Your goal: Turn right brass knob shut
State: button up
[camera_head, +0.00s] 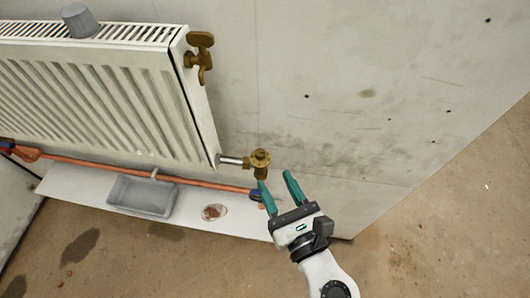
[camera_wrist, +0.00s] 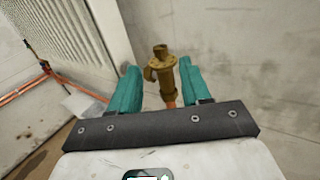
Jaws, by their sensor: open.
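A brass knob (camera_head: 260,157) tops a brass valve at the radiator's lower right corner. It joins the radiator by a short silver pipe (camera_head: 231,160). In the wrist view the brass valve (camera_wrist: 161,62) stands beyond my fingertips and shows in the gap between them. My gripper (camera_head: 275,179) has two teal fingers spread apart, with nothing held. It is just below and right of the valve in the head view; I cannot tell whether a finger touches it. A second brass fitting with a winged handle (camera_head: 201,52) is at the radiator's upper right end.
The white radiator (camera_head: 105,95) hangs on a stained concrete wall (camera_head: 370,80). A grey cup-like object (camera_head: 80,20) sits on top. Wall space right of the valve is clear.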

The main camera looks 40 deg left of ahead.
aim_at(262, 157)
jog(key=x, duration=0.9)
grip_shut()
